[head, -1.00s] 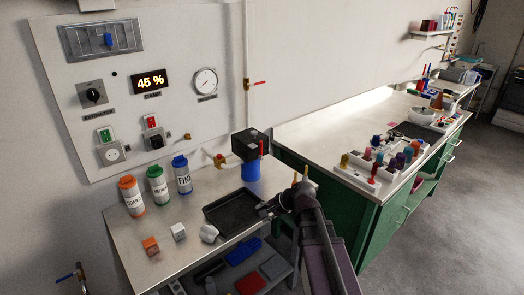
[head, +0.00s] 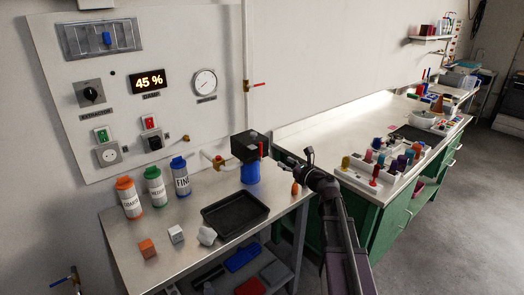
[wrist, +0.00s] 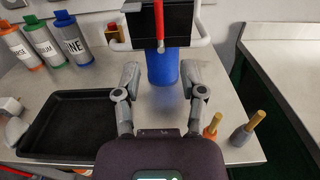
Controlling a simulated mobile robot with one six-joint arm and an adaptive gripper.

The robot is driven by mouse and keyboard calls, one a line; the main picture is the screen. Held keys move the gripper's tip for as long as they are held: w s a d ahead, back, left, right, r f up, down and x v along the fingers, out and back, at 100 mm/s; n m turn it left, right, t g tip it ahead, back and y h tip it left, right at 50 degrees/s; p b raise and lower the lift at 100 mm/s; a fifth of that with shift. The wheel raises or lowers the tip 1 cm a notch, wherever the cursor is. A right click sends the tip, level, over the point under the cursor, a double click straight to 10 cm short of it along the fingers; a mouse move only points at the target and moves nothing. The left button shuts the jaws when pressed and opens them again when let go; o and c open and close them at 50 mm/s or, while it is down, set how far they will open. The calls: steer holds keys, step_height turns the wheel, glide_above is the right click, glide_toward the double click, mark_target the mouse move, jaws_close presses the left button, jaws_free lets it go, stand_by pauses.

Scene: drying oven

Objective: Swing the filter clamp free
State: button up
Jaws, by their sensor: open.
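The filter housing has a black head (head: 250,146) fixed to the wall pipe and a blue bowl (head: 250,173) below it. Both show ahead in the wrist view, the head (wrist: 180,25) at the top and the bowl (wrist: 162,67) under it. A red lever (wrist: 159,20), seemingly the clamp's, stands upright across the front of the head. A pale bar (wrist: 201,30) runs around the head's right side. My gripper (head: 293,158) is open and empty, right of the housing. In the wrist view its fingers (wrist: 164,78) sit apart, in front of the bowl, below the lever.
A black tray (head: 236,215) lies on the bench. Coarse, medium and fine bottles (head: 181,180) stand at the left. A wall panel is behind; a green bench (head: 365,205) stands right.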

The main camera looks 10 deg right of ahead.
mark_target(261, 152)
steer(key=shift+w+a, duration=0.1)
steer(key=x, duration=1.3)
steer(key=shift+w+a, duration=0.15)
steer(key=shift+w, duration=0.1)
jaws_close()
